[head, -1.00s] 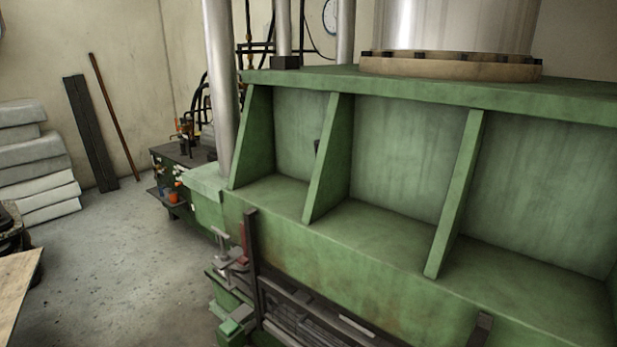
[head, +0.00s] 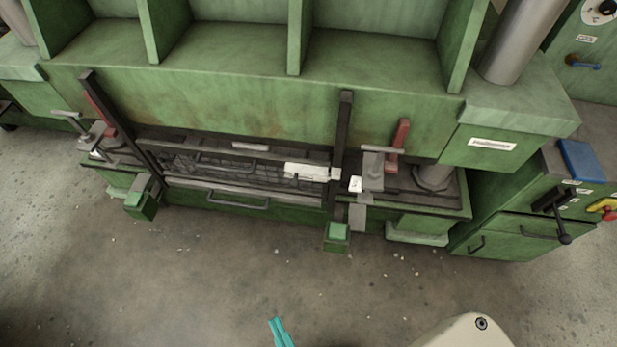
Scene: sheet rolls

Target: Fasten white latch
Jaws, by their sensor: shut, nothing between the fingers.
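A white latch bar (head: 306,171) lies roughly level across the front of the green press (head: 230,105), at the right end of the dark slot. Its right end is at the right black upright post (head: 342,135); I cannot tell whether it is engaged there. A small white block (head: 355,184) sits just right of that post, beside a grey clamp (head: 373,170). The teal tip of my gripper (head: 279,331) shows at the bottom edge. It is shut and empty, well below and in front of the latch, apart from everything. The rest of my gripper is out of view.
A left black post (head: 120,130) and green feet (head: 338,232) stick out in front of the press. A drawer-like front with a handle (head: 238,203) lies between them. A green cabinet with levers (head: 525,220) stands right. The floor (head: 200,280) in front is clear.

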